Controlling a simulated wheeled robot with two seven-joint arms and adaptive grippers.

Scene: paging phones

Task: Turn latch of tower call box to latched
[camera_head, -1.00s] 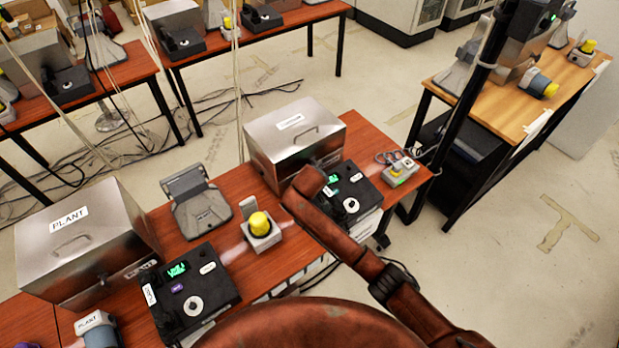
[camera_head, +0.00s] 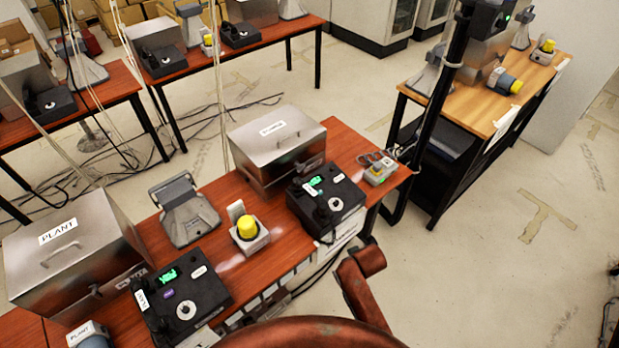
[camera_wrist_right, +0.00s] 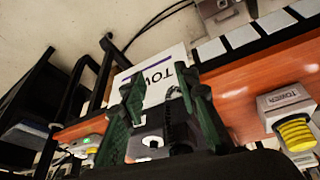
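A grey metal box (camera_head: 276,150) with a handle and a small label stands on the red table in the head view. The label is too small to read surely. A small dark latch sits low on its front; its turn position cannot be told. In the right wrist view, a white sheet reading "TOW" (camera_wrist_right: 160,75) hangs at the table edge, and a yellow-lamp base (camera_wrist_right: 285,100) is marked TOWER. My right gripper (camera_wrist_right: 162,90) shows two green fingers spread apart, with nothing seen between them but background. It does not show in the head view. My left gripper is not in view.
A black phone unit (camera_head: 326,198) stands right of the box, partly before its front. A yellow lamp (camera_head: 248,232), a grey horn (camera_head: 183,210) and the PLANT box (camera_head: 70,245) stand to the left. A wooden table (camera_head: 490,100) is at right; floor between is clear.

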